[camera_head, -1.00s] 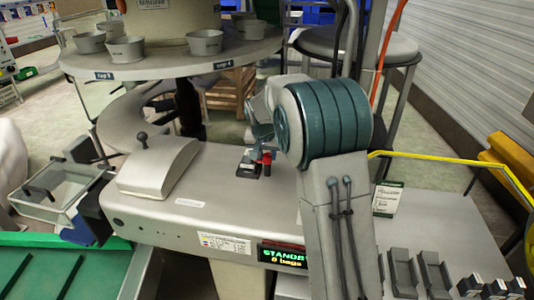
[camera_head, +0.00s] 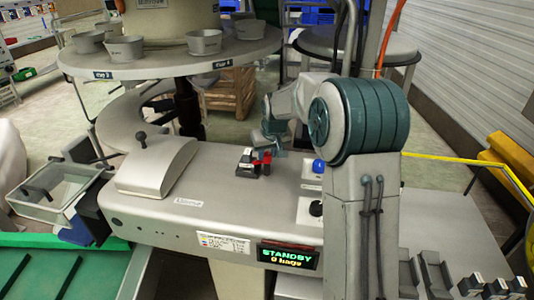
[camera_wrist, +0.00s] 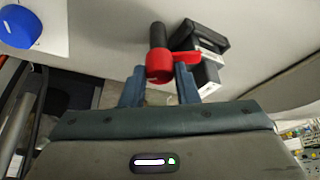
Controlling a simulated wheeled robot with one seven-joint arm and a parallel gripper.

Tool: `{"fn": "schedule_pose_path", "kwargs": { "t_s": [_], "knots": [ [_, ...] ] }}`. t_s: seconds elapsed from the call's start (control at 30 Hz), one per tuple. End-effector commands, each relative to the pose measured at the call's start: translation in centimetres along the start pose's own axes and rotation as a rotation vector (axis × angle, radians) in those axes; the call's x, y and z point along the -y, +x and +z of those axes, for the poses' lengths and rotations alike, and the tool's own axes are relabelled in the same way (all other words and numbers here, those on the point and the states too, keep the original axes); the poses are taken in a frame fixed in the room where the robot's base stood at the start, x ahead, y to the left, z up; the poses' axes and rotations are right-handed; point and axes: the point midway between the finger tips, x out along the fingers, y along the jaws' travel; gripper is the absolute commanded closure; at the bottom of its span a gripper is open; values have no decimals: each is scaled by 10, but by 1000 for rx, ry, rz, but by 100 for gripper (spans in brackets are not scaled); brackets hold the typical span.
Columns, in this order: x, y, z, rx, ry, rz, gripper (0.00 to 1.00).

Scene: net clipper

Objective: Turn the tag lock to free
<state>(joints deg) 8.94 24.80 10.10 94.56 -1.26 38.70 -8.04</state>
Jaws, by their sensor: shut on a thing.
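The tag lock is a red lever (camera_head: 262,157) with a dark grip, beside a small black block (camera_head: 246,163) on top of the grey machine. In the wrist view the lever's round red end (camera_wrist: 159,68) sits between my fingertips, its dark grip pointing away from me and a red arm reaching right to the black block (camera_wrist: 203,45). My gripper (camera_wrist: 160,84) is shut on the red lever; in the head view my gripper (camera_head: 272,148) is small and its contact with the lever is hard to see.
A blue knob (camera_head: 319,166) and a black knob (camera_head: 316,208) stand to the right on white plates. A grey hood with a ball lever (camera_head: 158,166) is to the left. The display (camera_head: 287,257) reads STANDBY, 0 bags. A round table with cups (camera_head: 170,62) stands behind.

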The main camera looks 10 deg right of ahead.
Motion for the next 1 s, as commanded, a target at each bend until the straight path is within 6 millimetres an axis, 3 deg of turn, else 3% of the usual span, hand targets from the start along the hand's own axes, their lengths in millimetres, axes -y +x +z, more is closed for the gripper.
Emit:
{"fn": "schedule_pose_path", "kwargs": {
  "t_s": [1.0],
  "knots": [
    [-5,0,-3,-1,-831,-345,95]
  ]
}}
